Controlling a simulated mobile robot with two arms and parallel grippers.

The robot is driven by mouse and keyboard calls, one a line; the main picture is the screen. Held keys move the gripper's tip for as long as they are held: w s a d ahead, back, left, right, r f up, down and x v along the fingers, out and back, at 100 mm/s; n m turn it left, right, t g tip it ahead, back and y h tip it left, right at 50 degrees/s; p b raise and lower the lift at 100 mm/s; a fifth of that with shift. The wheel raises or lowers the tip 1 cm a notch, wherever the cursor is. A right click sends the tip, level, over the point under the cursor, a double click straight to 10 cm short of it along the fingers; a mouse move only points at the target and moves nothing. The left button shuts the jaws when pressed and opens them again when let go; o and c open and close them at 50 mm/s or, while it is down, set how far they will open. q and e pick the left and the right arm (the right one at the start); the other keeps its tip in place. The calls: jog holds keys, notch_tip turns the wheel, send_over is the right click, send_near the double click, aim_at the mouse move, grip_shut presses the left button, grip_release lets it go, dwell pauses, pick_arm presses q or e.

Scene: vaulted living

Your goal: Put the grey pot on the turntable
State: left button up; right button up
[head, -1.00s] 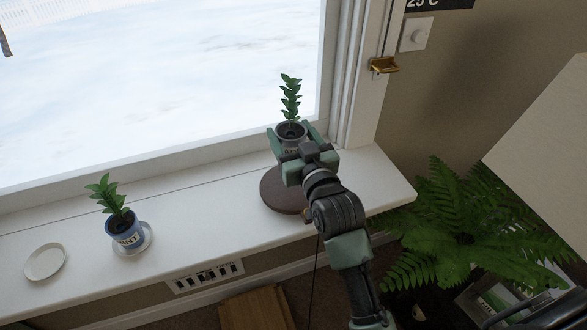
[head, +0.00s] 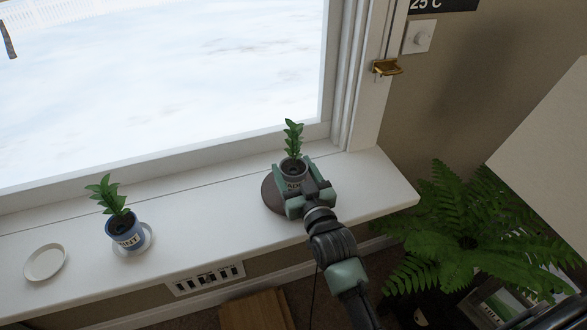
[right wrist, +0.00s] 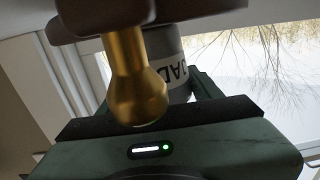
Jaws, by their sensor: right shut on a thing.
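The grey pot (head: 294,181) holds a small green leafy plant (head: 293,140) and bears dark lettering. My right gripper (head: 292,178) is shut on it, one finger on each side. The pot looks upright. It is over the round dark brown turntable (head: 271,196) on the white windowsill; whether it touches the turntable cannot be told, since my gripper hides its base. In the right wrist view part of the grey pot (right wrist: 170,70) shows with its lettering, behind a brass-coloured part. My left gripper is not in view.
A blue pot (head: 124,232) with a plant stands on a white saucer (head: 147,240) at the left of the sill (head: 205,222). An empty white saucer (head: 45,262) lies further left. A large fern (head: 460,240) is right of the sill. The window is behind.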

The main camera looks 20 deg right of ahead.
jog(key=o, duration=1.8)
jog(key=shift+f, duration=0.15)
jog(key=shift+r, duration=0.25)
jog(key=s, duration=0.8)
jog(key=s+b, duration=0.1)
jog(key=s, duration=0.3)
jog(key=shift+d, duration=0.25)
